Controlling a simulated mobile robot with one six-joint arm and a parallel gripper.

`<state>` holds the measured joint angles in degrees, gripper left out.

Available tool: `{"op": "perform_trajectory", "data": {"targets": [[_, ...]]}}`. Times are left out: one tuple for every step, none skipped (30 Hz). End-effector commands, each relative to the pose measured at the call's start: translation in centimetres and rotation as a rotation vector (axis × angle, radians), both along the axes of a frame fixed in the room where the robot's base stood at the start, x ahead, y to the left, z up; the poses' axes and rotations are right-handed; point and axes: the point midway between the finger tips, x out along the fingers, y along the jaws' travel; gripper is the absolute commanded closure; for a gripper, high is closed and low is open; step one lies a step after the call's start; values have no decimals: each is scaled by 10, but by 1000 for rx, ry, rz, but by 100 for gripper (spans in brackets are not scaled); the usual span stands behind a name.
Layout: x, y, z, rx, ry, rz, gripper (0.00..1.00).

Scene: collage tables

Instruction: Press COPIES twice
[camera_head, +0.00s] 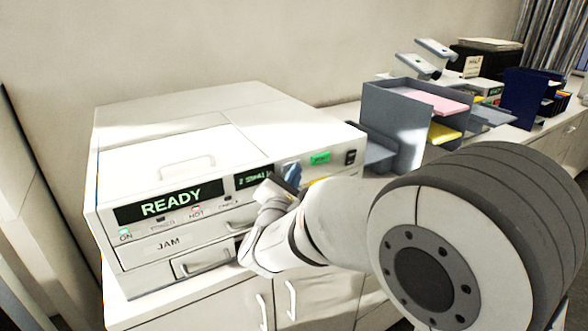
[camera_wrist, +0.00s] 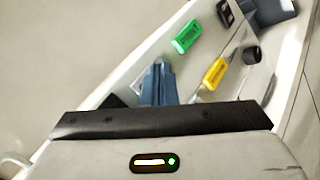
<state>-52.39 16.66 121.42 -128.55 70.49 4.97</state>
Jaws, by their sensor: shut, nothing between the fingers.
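A white copier (camera_head: 180,160) stands on the cabinet, with a lit READY display (camera_head: 170,202) and a smaller display (camera_head: 254,178) whose text I cannot read surely. On its front panel are a green button (camera_head: 320,158) and a yellow button, mostly hidden behind my arm. The wrist view shows the green button (camera_wrist: 186,36) and yellow button (camera_wrist: 214,73) clearly. I cannot read which control is labelled COPIES. My gripper (camera_head: 291,172), with blue fingers, is shut and empty in front of the panel, left of both buttons. Whether its fingertips (camera_wrist: 158,68) touch the panel cannot be told.
A black switch (camera_head: 351,157) sits right of the green button, and a dark knob (camera_wrist: 252,55) lies right of the yellow one. Grey paper trays (camera_head: 392,122) stand right of the copier. Drawer handles (camera_head: 205,263) project below the panel.

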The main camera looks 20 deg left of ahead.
Motion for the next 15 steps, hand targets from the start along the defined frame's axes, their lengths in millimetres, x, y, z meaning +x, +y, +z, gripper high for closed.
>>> {"op": "perform_trajectory", "data": {"targets": [[0,0,0,0,0,0,100],[0,0,0,0,0,0,100],[0,0,0,0,0,0,100],[0,0,0,0,0,0,100],[0,0,0,0,0,0,100],[0,0,0,0,0,0,100],[0,0,0,0,0,0,100],[0,0,0,0,-1,1,100],[0,0,0,0,-1,1,100],[-1,0,0,0,-1,1,100],[-1,-1,-1,0,-1,1,100],[-2,-2,-1,0,0,1,100],[-3,-3,-1,0,0,1,100],[-4,-4,-1,1,0,2,100],[-5,-6,-1,1,-1,1,100]]}}
